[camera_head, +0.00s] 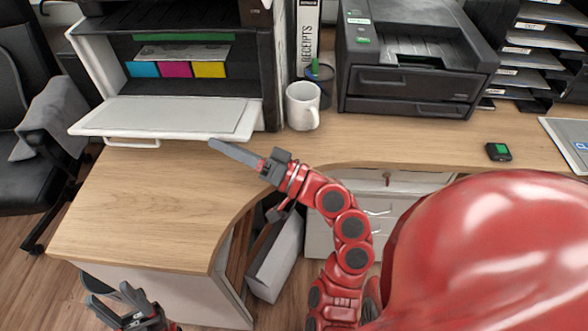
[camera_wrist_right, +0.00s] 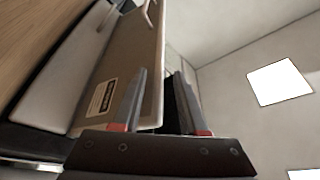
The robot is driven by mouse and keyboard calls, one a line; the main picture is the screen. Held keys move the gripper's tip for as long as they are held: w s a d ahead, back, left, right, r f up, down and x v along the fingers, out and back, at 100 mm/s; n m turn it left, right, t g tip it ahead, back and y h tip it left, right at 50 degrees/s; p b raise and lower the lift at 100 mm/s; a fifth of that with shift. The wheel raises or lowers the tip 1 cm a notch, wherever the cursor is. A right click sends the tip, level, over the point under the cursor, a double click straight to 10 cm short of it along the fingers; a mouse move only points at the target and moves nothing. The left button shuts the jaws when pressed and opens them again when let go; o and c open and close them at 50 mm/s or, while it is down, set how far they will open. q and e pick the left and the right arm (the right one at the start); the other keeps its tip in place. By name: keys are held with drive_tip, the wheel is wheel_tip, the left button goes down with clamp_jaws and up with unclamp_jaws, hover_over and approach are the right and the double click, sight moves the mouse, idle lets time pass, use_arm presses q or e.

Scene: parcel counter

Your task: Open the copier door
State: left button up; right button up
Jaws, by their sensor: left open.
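The copier (camera_head: 275,75) stands at the left of the counter. Its white door (camera_head: 165,117) is folded down, about level, showing the inside with cyan, magenta and yellow blocks. A handle (camera_head: 130,143) shows below the door's front edge. My right gripper (camera_head: 213,144) is at the front edge, near the door's right corner; contact cannot be told. In the right wrist view its fingers (camera_wrist_right: 162,72) are apart, beside a pale panel (camera_wrist_right: 120,75) with a label and a handle, seemingly the door. My left gripper (camera_head: 112,294) is open and empty, low at the left, away from the copier.
A white mug (camera_head: 303,106) and a pen holder (camera_head: 320,80) stand right of the copier. A black printer (camera_head: 410,60) is further right. A small black device (camera_head: 498,152) lies on the counter (camera_head: 150,200), which is clear in front of the copier. A chair (camera_head: 30,130) is at left.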

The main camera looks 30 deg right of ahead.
drive_tip(key=shift+w+d+f+b+v, duration=0.1)
drive_tip(key=shift+w+b+v, duration=0.1)
drive_tip(key=shift+v, duration=0.65)
drive_tip(key=shift+w+d+f+b+v, duration=0.1)
drive_tip(key=shift+b+v, duration=0.05)
drive_tip(key=shift+v, duration=0.75)
drive_tip(key=shift+w+d+f+b+v, duration=0.1)
drive_tip(key=shift+d+b+v, duration=0.1)
drive_tip(key=shift+v, duration=0.65)
drive_tip(key=w+f+b+v, duration=0.1)
drive_tip(key=b+v, duration=0.4)
drive_tip(key=v, duration=0.3)
drive_tip(key=shift+d, duration=0.4)
drive_tip(key=shift+b, duration=0.3)
